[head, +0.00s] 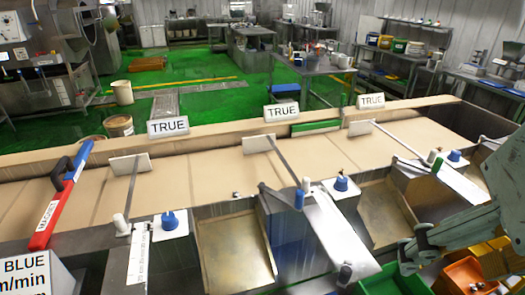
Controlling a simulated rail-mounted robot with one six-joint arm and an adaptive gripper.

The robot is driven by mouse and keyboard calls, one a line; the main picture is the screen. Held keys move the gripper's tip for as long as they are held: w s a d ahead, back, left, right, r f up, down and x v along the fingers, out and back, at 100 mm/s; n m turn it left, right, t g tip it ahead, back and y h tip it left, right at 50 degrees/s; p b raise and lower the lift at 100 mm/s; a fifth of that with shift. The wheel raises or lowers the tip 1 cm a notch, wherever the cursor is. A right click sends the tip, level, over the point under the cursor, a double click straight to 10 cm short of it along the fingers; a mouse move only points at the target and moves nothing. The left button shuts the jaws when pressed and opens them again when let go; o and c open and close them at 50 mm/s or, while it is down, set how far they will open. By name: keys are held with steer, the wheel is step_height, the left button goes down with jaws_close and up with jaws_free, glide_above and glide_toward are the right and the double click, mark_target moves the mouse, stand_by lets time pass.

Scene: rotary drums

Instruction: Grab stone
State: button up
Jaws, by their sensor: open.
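A small dark and pale lump (236,195), possibly the stone, lies near the front edge of the tan conveyor belt (215,175). It is too small to make out clearly. My gripper (408,259) is at the lower right, at the end of the pale green arm, over the green and orange bins. It is open, well to the right of the lump and apart from it. No object shows between its fingers, though their tips are small in this view.
Flat diverter arms (262,157) cross the belt, and blue knobs (170,220) stand along its front edge. Metal chutes (235,250) slope down in front. An orange bin (463,272) sits below my arm.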

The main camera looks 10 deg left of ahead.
steer(key=c, duration=0.9)
